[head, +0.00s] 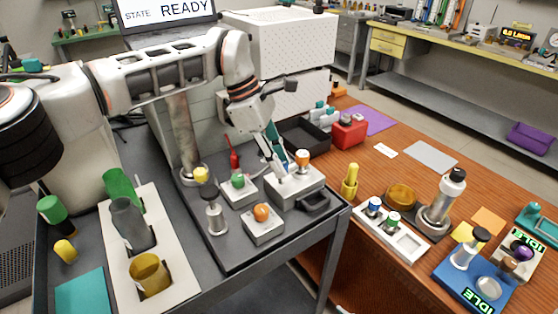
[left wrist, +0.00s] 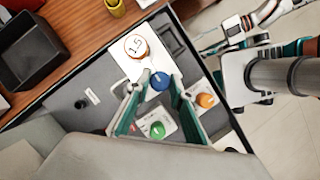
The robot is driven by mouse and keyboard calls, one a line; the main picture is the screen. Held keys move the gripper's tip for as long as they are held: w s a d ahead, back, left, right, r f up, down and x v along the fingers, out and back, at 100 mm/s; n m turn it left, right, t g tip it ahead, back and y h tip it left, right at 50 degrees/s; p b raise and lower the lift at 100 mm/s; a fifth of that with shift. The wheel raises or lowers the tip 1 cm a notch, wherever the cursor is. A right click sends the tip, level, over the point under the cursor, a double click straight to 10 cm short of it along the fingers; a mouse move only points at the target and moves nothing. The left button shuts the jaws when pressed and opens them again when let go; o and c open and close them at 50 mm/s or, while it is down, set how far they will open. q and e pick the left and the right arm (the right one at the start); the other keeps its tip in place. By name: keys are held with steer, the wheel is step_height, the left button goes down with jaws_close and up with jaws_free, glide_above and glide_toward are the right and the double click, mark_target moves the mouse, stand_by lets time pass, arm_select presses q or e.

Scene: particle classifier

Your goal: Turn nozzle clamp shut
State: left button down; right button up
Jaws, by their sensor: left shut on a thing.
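My left gripper (head: 281,178) reaches down to a grey-white box (head: 303,186) on the dark tray. In the left wrist view my left gripper (left wrist: 157,86) has its teal fingers on both sides of a blue knob (left wrist: 160,81) on this box, shut on it. The knob is mostly hidden behind the fingers in the head view. An orange-rimmed dial (head: 302,157) stands on the same box; its face reads about 1.5 in the left wrist view (left wrist: 137,46). No label names the nozzle clamp. My right gripper cannot be made out clearly; arm parts show at the wrist view's upper right.
Close by are a green knob (head: 238,181) and an orange knob (head: 262,211) on smaller boxes. A black bin (head: 300,137) lies behind. A screen (head: 165,10) reads READY.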

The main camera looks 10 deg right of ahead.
arm_select(q)
steer(key=c, duration=1.8)
jaws_free()
steer(key=shift+o, duration=0.2)
steer(key=v, duration=1.2)
